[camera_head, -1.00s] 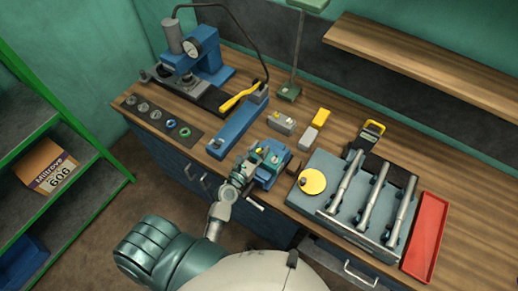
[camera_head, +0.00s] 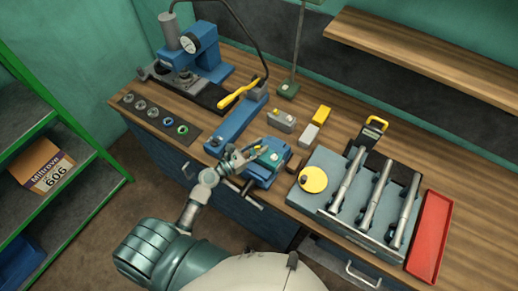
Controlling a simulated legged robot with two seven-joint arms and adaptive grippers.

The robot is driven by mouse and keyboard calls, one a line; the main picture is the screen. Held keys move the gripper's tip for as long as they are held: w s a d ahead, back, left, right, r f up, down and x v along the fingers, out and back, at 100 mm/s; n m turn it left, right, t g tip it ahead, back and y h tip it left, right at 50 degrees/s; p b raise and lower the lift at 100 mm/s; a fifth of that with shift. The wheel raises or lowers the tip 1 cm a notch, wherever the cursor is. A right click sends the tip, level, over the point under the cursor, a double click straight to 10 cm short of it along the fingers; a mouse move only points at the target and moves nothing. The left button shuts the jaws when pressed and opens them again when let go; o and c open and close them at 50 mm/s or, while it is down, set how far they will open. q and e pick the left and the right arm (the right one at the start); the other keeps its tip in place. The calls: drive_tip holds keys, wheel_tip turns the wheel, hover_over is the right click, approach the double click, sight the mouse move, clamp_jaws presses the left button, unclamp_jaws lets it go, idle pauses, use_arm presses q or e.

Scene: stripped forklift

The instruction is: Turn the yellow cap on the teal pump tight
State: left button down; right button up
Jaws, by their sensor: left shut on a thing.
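The teal pump (camera_head: 271,158) sits in the blue vise (camera_head: 263,175) at the front edge of the bench. My left gripper (camera_head: 251,153) comes in from the left at the pump's left end. It is shut on the small yellow cap (camera_head: 256,149), which its fingers mostly hide. I cannot tell how far the cap is turned onto the pump. Another small yellow spot shows on top of the pump. My right gripper is not in view.
A blue press with a gauge (camera_head: 190,43) stands at the back left. A long blue tool with a yellow handle (camera_head: 240,94) lies behind the vise. A grey tray with metal rods (camera_head: 325,163) and a red tray (camera_head: 430,237) are at the right.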

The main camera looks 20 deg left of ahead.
use_arm(q)
drive_tip(key=m+g+h, duration=0.1)
drive_tip(key=m+h+b, duration=0.1)
drive_tip(key=shift+a+f+g+h, duration=0.1)
drive_tip(key=shift+f+g+h, duration=0.2)
drive_tip(key=shift+g, duration=0.1)
drive_tip(key=shift+r+m+g+h+b, duration=0.15)
drive_tip(key=shift+m+g+h+b, duration=0.65)
drive_tip(key=shift+m+g+h, duration=0.15)
drive_tip(key=m+g+h, duration=0.1)
drive_tip(key=g, duration=0.1)
drive_tip(key=m+g+h+b, duration=0.1)
drive_tip(key=m+g+h, duration=0.1)
drive_tip(key=shift+w+r+m+g, duration=0.1)
drive_tip(key=shift+m+g, duration=0.15)
drive_tip(key=shift+g, duration=0.1)
drive_tip(key=m+g+h, duration=0.1)
drive_tip(key=m+g, duration=0.1)
drive_tip(key=g, duration=0.1)
drive_tip(key=m+g+b, duration=0.1)
drive_tip(key=m+g, duration=0.1)
drive_tip(key=g, duration=0.1)
drive_tip(key=shift+g+h+b, duration=0.3)
drive_tip(key=shift+g+h, duration=0.05)
drive_tip(key=shift+g, duration=0.05)
drive_tip(key=shift+m+g+y+b, duration=0.45)
drive_tip(key=shift+m+g, duration=1.65)
drive_tip(key=shift+g, duration=0.8)
drive_tip(key=shift+g, duration=0.3)
